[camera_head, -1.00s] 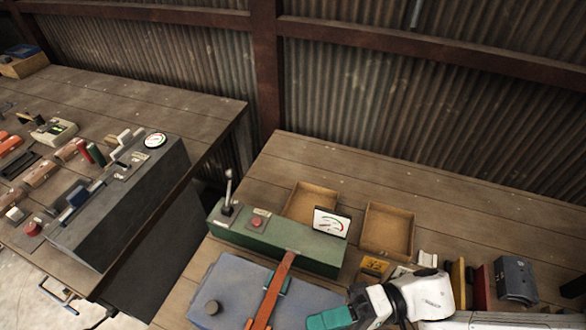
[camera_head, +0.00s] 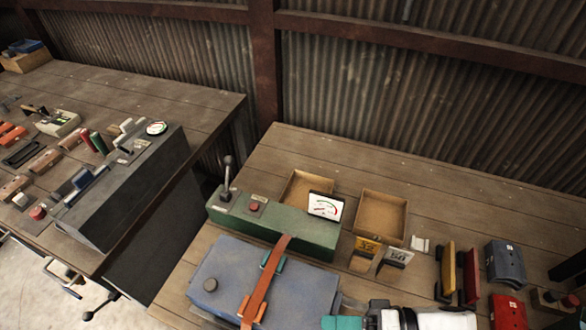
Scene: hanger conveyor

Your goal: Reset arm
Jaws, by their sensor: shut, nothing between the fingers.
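My arm shows at the bottom edge as a white link with a black band. The teal tip of my gripper (camera_head: 342,322) is at the bottom edge, just right of the blue case (camera_head: 225,275) on the right workbench. The gripper is shut with nothing in it, and its lower part is cut off by the frame. The case has a brown strap (camera_head: 268,280) with teal and orange clips over it.
Behind the case stands a green control box (camera_head: 270,222) with a lever, a red button and a meter. Two open wooden trays (camera_head: 380,218) lie behind it. Yellow and red upright plates, a blue box (camera_head: 505,262) and a red box (camera_head: 507,312) are at right. The bench's back right is clear.

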